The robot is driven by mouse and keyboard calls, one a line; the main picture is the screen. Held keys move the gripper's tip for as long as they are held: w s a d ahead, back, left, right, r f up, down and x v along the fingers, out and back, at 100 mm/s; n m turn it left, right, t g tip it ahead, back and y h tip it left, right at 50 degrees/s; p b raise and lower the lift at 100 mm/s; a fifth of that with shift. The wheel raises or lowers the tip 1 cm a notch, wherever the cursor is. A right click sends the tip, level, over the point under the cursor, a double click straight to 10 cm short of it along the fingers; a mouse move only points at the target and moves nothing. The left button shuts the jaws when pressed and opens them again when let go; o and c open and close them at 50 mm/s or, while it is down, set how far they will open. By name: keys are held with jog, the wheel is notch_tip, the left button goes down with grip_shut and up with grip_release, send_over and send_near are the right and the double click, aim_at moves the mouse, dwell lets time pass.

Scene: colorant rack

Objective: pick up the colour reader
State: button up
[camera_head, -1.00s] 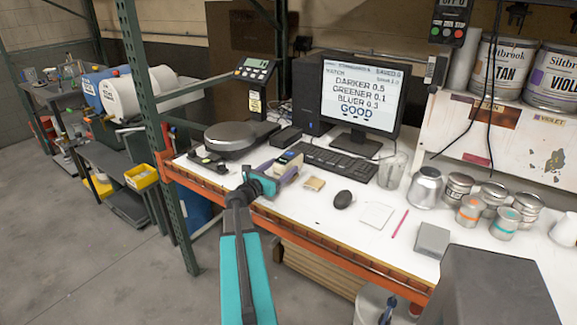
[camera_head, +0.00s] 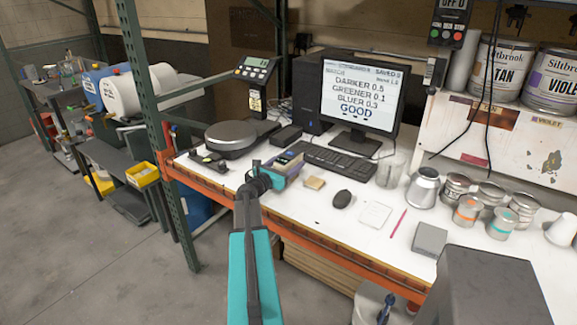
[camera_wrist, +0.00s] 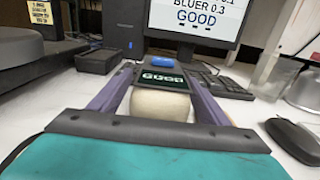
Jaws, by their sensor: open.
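The colour reader (camera_wrist: 160,100) has a cream body, a dark screen reading GOOD and a blue button at its far end. It lies on the white bench, and in the head view a small part of it (camera_head: 286,158) shows beside my gripper. My gripper (camera_head: 286,168) is low over the bench in front of the keyboard. In the wrist view its two purple fingers (camera_wrist: 162,75) are spread, one along each side of the reader. A gap shows on the near part of each side; contact at the far end cannot be told.
A keyboard (camera_head: 340,164) and monitor (camera_head: 358,95) stand behind, with a scale (camera_head: 230,137) to the left. Several cans stand further right. An orange beam (camera_head: 300,243) edges the bench.

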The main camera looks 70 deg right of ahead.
jog(key=shift+c, duration=0.4)
jog(key=shift+r, duration=0.1)
grip_shut()
notch_tip(320, 180, up, 18)
jog(key=b, duration=0.3)
dwell(0.8)
dwell(0.8)
